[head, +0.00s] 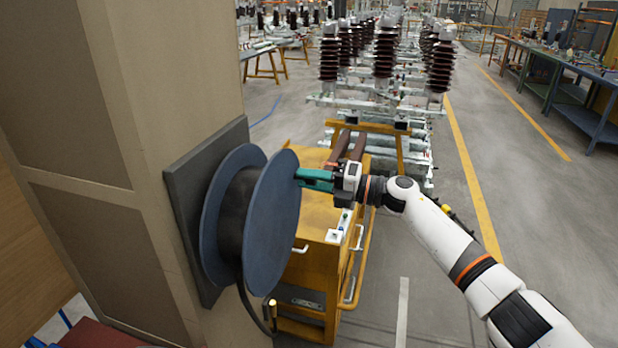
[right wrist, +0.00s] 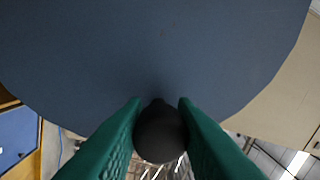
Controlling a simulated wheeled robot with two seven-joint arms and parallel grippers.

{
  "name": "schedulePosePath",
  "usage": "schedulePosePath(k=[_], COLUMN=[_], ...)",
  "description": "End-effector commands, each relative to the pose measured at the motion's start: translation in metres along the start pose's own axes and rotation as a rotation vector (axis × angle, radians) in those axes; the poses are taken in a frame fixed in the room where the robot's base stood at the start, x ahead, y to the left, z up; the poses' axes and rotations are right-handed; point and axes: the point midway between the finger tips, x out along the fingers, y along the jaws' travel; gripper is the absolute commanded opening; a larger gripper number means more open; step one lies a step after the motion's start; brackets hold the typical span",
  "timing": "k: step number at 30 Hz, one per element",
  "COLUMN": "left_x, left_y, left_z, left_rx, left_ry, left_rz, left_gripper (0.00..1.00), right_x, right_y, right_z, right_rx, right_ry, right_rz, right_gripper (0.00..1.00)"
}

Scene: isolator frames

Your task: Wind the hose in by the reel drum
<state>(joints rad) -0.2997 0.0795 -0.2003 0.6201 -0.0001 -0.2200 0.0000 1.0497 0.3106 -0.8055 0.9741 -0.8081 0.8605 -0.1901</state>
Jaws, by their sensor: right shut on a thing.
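The reel drum (head: 272,230) has two blue discs and is fixed to a dark plate on the side of a beige pillar. Black hose (head: 234,215) is wound between the discs, and a length of hose (head: 247,306) hangs from the drum's underside. My right gripper (head: 302,176), with green fingers, is at the upper right edge of the outer disc. In the right wrist view its fingers are closed around a dark round knob (right wrist: 160,132) in front of the blue disc (right wrist: 150,50). The knob is hidden in the head view. My left gripper is not in view.
The dark backing plate (head: 178,190) sits on the pillar (head: 110,130). A yellow cabinet (head: 325,235) stands close behind the drum, under my right gripper. Racks of brown insulators (head: 384,55) stand beyond. The floor (head: 520,200) at right is clear up to the benches.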

Motion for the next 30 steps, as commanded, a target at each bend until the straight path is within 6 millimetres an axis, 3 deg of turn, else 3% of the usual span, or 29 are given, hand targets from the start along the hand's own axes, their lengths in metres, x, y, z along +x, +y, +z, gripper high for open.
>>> schedulePosePath(k=[15, 30], left_x=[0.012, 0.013], left_y=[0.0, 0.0], left_z=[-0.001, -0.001], left_rx=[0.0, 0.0], left_ry=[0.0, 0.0], left_rz=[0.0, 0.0], left_gripper=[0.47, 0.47], right_x=[-0.002, -0.003], right_y=[0.044, 0.055], right_z=[0.001, 0.005], right_rx=[0.4, 0.515], right_ry=[0.02, 0.025], right_rz=[0.001, 0.0], right_gripper=[0.0, 0.0])
